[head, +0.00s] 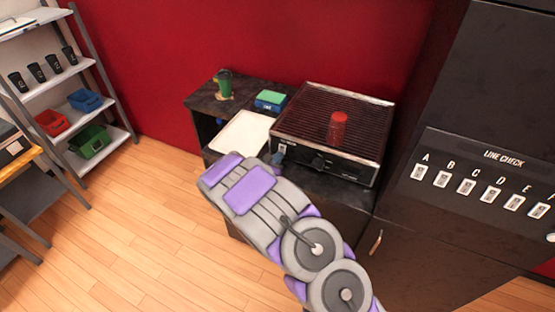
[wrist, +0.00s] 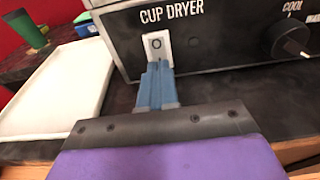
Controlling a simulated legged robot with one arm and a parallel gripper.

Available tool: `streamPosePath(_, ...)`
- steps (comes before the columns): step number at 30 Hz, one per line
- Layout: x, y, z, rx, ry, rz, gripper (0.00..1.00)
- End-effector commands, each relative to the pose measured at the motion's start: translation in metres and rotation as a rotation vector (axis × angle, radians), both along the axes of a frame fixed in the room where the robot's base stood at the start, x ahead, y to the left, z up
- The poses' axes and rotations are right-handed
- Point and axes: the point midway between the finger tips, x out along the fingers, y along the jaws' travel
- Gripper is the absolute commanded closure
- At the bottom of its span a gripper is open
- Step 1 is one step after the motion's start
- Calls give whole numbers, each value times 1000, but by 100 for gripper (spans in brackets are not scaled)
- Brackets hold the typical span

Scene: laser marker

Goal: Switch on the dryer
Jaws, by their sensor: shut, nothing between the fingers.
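The dryer (head: 330,130) is a dark box with a grill top on the counter in the head view. Its front panel (wrist: 215,45), lettered "CUP DRYER", fills the upper part of the wrist view. In the head view my gripper (head: 279,152) is at the panel's left end, and my arm covers part of the counter.
A red cup (head: 338,128) stands on the grill. A dark knob (wrist: 290,38) marked "COOL" is right of the switch. A white tray (head: 243,134), a green cup (head: 224,84) and a green-blue box (head: 270,99) are left of the dryer. A tall panel (head: 485,185) with lettered switches stands right.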

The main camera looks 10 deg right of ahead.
Motion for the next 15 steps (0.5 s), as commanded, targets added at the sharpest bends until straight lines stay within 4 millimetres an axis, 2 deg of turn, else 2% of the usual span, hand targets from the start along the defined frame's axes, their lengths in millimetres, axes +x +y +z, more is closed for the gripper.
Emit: streamPosePath(15, 3, -4, -2, -10, -12, 0, 100)
